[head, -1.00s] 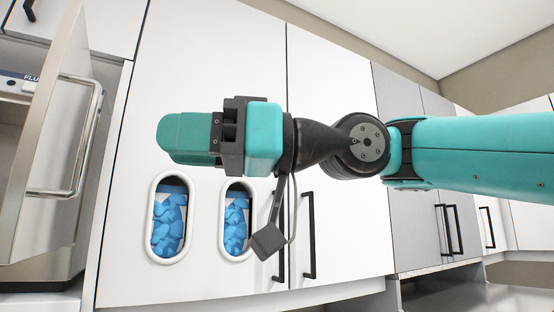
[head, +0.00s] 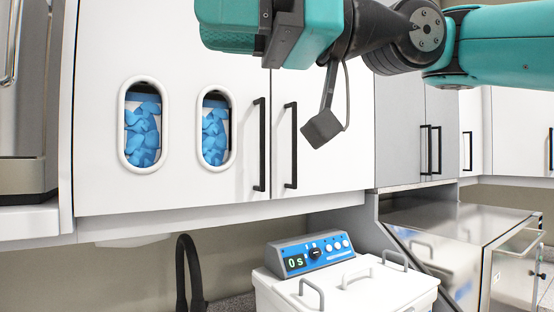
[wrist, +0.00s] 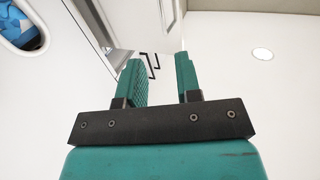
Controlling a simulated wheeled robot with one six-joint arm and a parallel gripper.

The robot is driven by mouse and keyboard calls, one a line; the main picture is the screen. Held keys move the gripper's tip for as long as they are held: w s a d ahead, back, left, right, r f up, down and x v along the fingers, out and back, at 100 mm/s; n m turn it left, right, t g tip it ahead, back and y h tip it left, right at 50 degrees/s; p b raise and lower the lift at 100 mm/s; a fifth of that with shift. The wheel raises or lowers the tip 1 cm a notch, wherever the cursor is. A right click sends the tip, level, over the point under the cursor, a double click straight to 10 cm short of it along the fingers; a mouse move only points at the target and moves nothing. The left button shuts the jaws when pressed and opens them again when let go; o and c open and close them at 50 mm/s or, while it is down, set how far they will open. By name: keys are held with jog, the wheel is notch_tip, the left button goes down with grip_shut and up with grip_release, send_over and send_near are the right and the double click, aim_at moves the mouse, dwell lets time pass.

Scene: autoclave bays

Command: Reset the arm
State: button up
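My gripper shows in the wrist view (wrist: 160,82), with its two teal fingers apart and nothing between them. In the head view my gripper (head: 228,22) is at the top of the picture, partly cut off by the upper edge. It is held in front of the white wall cabinets (head: 330,150), above and to the left of the black door handles. My arm reaches in from the right, roughly level. The wrist camera (head: 322,128) hangs below the arm.
Two oval openings with blue gloves (head: 142,130) are in the left cabinet door. Below the cabinets stands a white bath with a blue panel (head: 310,255) reading "0 s". A steel cabinet (head: 450,230) stands at the right. A steel-framed unit (head: 25,150) is at the left.

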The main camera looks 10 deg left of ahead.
jog(key=w+d+f+m+t+h+b, duration=0.1)
jog(key=w+d+f+m+t+h, duration=0.15)
jog(key=f, duration=0.35)
jog(key=w+d+f+m+t+h, duration=0.1)
jog(key=d+f+m+t, duration=0.15)
jog(key=f, duration=0.45)
jog(key=w+d+f+m+t+h+b, duration=0.1)
jog(key=w+f+m+t+h, duration=0.1)
jog(key=f+m, duration=0.3)
jog(key=s+d+f+m+h, duration=0.2)
jog(key=s+d+f, duration=0.3)
jog(key=d+f, duration=0.3)
jog(key=s+d+f+m+g+h, duration=0.1)
jog(key=s+d+f+m+h, duration=0.1)
jog(key=s+d+f+h, duration=0.3)
jog(key=d+f, duration=0.4)
jog(key=f, duration=0.7)
jog(key=shift+s+d+f+m+b, duration=0.2)
jog(key=shift+d+f+m+b, duration=0.1)
jog(key=shift+b, duration=0.1)
jog(key=shift+r+h, duration=0.1)
jog(key=shift+h, duration=0.15)
